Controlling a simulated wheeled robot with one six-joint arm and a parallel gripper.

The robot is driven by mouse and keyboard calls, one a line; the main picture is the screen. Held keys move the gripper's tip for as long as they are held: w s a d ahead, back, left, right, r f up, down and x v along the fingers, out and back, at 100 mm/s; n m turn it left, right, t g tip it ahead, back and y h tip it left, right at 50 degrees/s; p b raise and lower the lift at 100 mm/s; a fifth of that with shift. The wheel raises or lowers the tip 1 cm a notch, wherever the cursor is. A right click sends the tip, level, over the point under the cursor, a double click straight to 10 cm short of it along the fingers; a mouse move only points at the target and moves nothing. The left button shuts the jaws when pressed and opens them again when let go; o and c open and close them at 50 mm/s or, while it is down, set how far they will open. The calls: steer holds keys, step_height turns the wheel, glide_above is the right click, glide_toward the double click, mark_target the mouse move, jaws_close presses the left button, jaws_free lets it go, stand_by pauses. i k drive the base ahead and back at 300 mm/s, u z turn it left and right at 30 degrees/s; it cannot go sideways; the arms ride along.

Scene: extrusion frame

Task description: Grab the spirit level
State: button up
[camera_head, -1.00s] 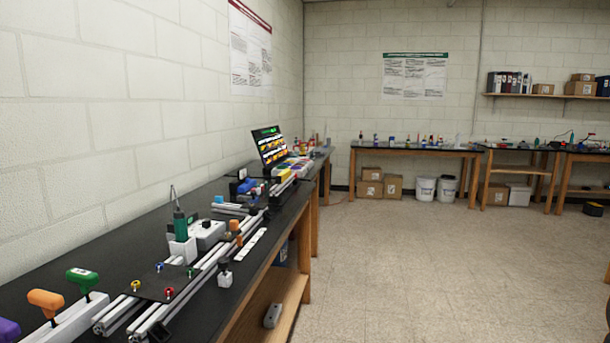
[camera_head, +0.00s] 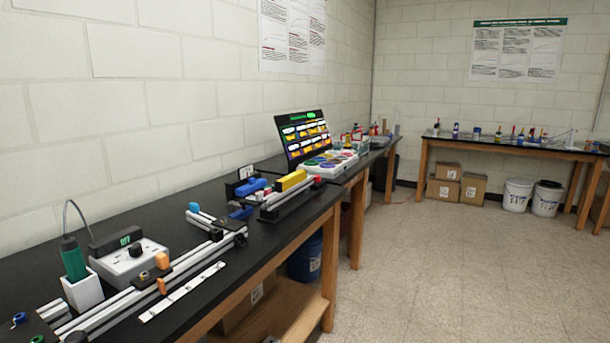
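A short yellow bar (camera_head: 290,181), which looks like the spirit level, is on the black bench (camera_head: 150,200) along the left wall. It rests on or just behind a dark and grey rail piece (camera_head: 288,200); the exact contact is too small to tell. A blue block (camera_head: 251,187) is just to its left and a small red piece (camera_head: 317,181) is at its right end. My gripper is not in view.
Aluminium rails (camera_head: 150,288), a grey soldering station (camera_head: 130,262) and a white strip (camera_head: 183,292) lie nearer on the bench. A tilted display panel (camera_head: 302,138) stands behind the yellow bar. The floor (camera_head: 420,270) to the right is clear.

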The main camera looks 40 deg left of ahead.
mark_target(282, 185)
steer(key=u, duration=0.4)
steer(key=i, duration=1.2)
steer(key=u, duration=1.7)
steer(key=i, duration=0.8)
steer(key=u, duration=0.8)
